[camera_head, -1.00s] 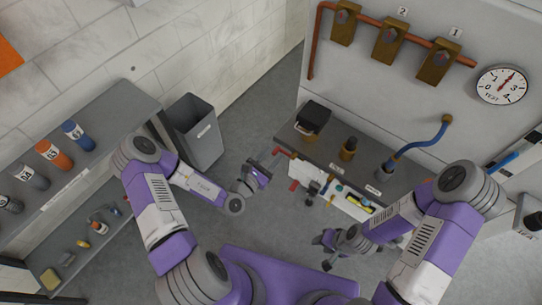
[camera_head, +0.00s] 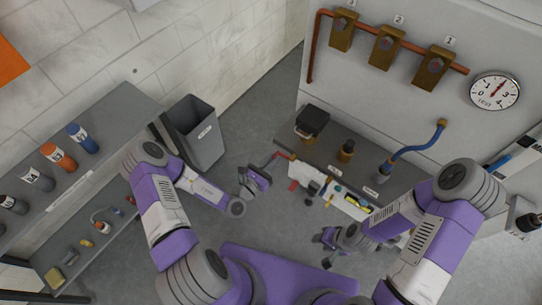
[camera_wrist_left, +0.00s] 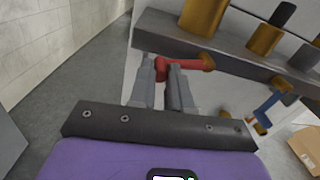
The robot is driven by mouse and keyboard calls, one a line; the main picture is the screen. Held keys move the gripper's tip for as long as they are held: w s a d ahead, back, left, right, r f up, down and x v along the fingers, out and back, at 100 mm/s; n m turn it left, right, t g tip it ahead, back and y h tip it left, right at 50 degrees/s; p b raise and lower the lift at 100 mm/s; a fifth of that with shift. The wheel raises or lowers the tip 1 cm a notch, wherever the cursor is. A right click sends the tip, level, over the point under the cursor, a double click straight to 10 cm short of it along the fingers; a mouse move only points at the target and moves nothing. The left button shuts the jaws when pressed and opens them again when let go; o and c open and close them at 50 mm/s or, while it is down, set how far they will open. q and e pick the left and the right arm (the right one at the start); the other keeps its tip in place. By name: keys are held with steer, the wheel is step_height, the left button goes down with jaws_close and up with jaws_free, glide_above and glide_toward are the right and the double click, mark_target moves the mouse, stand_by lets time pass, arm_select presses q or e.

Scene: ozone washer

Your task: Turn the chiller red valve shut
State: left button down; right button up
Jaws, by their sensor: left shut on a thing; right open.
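The red valve (camera_wrist_left: 185,64) sits at the near left end of the grey counter's edge in the left wrist view. It has a short red bar running to the right and a rounded red part at the left. My left gripper (camera_wrist_left: 164,72) is shut on the red part, its two fingers pointing up at it. In the head view my left gripper (camera_head: 268,168) is at the counter's left corner by the red valve (camera_head: 282,155). The fingers partly hide the valve. My right gripper (camera_head: 322,238) is open and empty, below the counter's front.
The grey counter (camera_head: 325,150) holds a black-topped device (camera_head: 312,121) and brass fittings. A blue hose (camera_head: 418,147) rises at the right. A grey bin (camera_head: 195,135) and shelves (camera_head: 110,115) stand at the left. The floor between is clear.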

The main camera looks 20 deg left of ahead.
arm_select(q)
steer(key=s+d+f+n+p, duration=0.2)
steer(key=d+f+n+p, duration=0.2)
steer(key=n, duration=1.1)
steer(key=shift+d+f+p, duration=0.25)
steer(key=shift+d+p, duration=0.4)
steer(key=shift+d, duration=0.1)
steer(key=c, duration=1.1)
jaws_free()
steer(key=shift+s, duration=0.1)
